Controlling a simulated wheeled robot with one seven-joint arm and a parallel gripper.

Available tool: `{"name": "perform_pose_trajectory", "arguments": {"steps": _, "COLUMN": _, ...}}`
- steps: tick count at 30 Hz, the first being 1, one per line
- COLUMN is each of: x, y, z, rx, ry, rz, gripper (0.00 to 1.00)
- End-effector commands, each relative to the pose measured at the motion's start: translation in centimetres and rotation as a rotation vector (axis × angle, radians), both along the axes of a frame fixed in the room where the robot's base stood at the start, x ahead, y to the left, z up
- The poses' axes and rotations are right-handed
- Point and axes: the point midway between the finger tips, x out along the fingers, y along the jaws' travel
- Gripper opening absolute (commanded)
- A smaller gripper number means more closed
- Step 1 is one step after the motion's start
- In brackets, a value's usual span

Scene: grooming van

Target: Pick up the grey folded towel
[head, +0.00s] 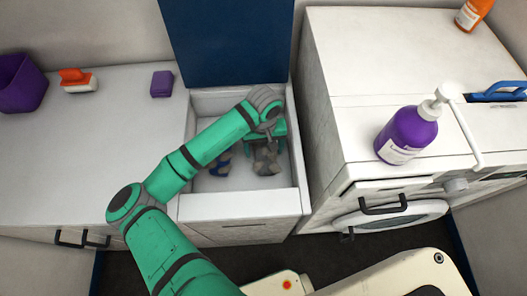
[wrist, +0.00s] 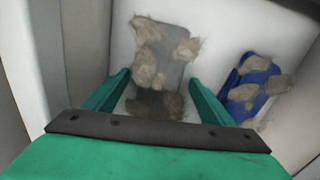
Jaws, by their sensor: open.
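The grey folded towel (wrist: 172,46) lies on the floor of a white open-topped bin (head: 240,205), with several tan fluffy clumps on it. In the head view the towel (head: 266,160) shows only partly below my gripper (head: 268,146). In the wrist view my gripper (wrist: 158,80) is open and empty, its two green fingers apart on either side of the towel's near part. I cannot tell how high the fingertips are above it. A blue item (wrist: 251,78), also with tan clumps, lies to the right of the towel in the wrist view.
The bin's walls stand close around my gripper, with its blue lid (head: 228,40) raised behind. A purple pump bottle (head: 407,135) stands on the right cabinet. On the left counter are an orange brush (head: 76,79), a purple block (head: 161,84) and a purple tub (head: 22,82).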

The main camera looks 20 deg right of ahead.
Motion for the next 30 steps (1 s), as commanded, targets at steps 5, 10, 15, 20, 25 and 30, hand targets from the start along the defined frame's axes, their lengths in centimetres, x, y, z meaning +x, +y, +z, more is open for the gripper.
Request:
{"name": "perform_pose_trajectory", "arguments": {"steps": 5, "x": 0.0, "y": 0.0, "z": 0.0, "rx": 0.000, "ry": 0.000, "rz": 0.000, "gripper": 0.57}}
{"name": "perform_pose_trajectory", "arguments": {"steps": 10, "x": 0.0, "y": 0.0, "z": 0.0, "rx": 0.000, "ry": 0.000, "rz": 0.000, "gripper": 0.32}}
{"name": "perform_pose_trajectory", "arguments": {"steps": 15, "x": 0.0, "y": 0.0, "z": 0.1, "rx": 0.000, "ry": 0.000, "rz": 0.000, "gripper": 0.32}}
{"name": "perform_pose_trajectory", "arguments": {"steps": 20, "x": 0.0, "y": -0.1, "z": 0.9, "rx": 0.000, "ry": -0.001, "rz": -0.001, "gripper": 0.32}}
{"name": "perform_pose_trajectory", "arguments": {"steps": 25, "x": 0.0, "y": -0.1, "z": 3.7, "rx": -0.001, "ry": -0.002, "rz": -0.002, "gripper": 0.32}}
{"name": "perform_pose_trajectory", "arguments": {"steps": 30, "x": 0.0, "y": -0.1, "z": 6.9, "rx": -0.002, "ry": -0.003, "rz": -0.001, "gripper": 0.32}}
